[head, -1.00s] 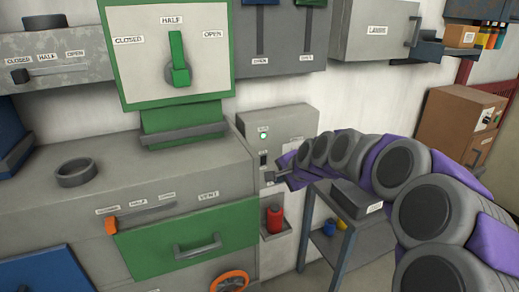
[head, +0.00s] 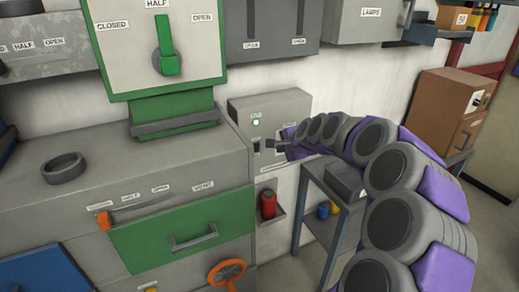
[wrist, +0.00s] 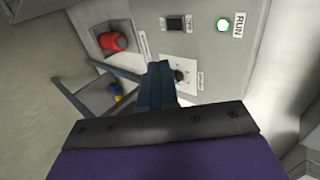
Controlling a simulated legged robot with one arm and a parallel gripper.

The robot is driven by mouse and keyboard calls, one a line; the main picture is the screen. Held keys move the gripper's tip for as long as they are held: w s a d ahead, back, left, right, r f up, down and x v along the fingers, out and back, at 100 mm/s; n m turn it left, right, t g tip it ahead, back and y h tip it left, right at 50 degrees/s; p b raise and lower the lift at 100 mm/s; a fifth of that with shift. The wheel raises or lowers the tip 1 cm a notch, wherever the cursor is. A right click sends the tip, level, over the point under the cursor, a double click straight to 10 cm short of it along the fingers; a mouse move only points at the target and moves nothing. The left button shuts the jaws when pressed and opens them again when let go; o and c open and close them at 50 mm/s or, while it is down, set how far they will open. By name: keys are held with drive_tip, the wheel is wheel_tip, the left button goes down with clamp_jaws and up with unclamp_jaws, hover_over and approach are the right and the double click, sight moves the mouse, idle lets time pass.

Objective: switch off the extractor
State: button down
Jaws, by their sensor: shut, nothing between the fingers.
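A grey control box (head: 290,103) is on the wall at the middle of the head view. It carries a lit green lamp (head: 256,122), labelled RUN in the wrist view (wrist: 223,25). A black rocker switch (wrist: 178,23) sits beside the lamp, with a small label. A black knob on a pale plate (wrist: 187,70) is partly hidden behind my fingers; its label is too small to read. My gripper (head: 271,144) is shut and empty in front of the box. In the wrist view my fingertips (wrist: 160,70) overlap the plate's edge; I cannot tell whether they touch it.
A red canister (head: 268,204) stands in a holder below the box. A small grey side table (head: 335,180) is under my arm, with blue and yellow items on its lower shelf. A green-framed lever panel (head: 160,50) and a bench are left.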

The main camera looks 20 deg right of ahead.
drive_tip(key=b, duration=0.3)
approach(256, 148)
wheel_tip(256, 148, down, 5)
drive_tip(key=w, duration=0.1)
drive_tip(key=shift+w+r+b, duration=0.2)
drive_tip(key=shift+w, duration=0.4)
drive_tip(key=shift+w+r+b, duration=0.2)
drive_tip(key=shift+w, duration=0.45)
drive_tip(key=shift+w+a, duration=0.1)
drive_tip(key=shift+w, duration=0.3)
drive_tip(key=shift+w+r, duration=0.1)
drive_tip(key=shift+w, duration=0.05)
drive_tip(key=shift+w+r+p, duration=0.2)
drive_tip(key=shift+r+p, duration=0.1)
drive_tip(key=shift+p, duration=0.65)
drive_tip(key=shift+f+g, duration=0.25)
drive_tip(key=shift+g, duration=0.05)
